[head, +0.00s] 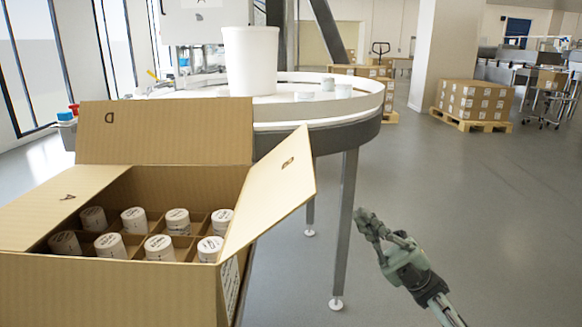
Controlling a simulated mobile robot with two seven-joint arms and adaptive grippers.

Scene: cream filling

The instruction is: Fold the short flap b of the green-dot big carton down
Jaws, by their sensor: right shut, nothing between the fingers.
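A big open cardboard carton (110,290) stands at the lower left, and no green dot shows on it. Its right short flap (270,190) is raised and tilts outward, with a small dark mark too unclear to read. The left short flap (50,205) lies low, sloping out to the left, with another mark. The far long flap (180,135) stands up. Several white lidded jars (134,219) sit in divided cells inside. My right gripper (368,222) is shut and empty, to the right of the carton and apart from the right flap. My left gripper is not in view.
A round steel turntable (362,104) on legs stands behind the carton, with a white tub (250,62) and small jars on it. A pallet of cartons (474,101) is far right. The floor (480,220) around my right gripper is clear.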

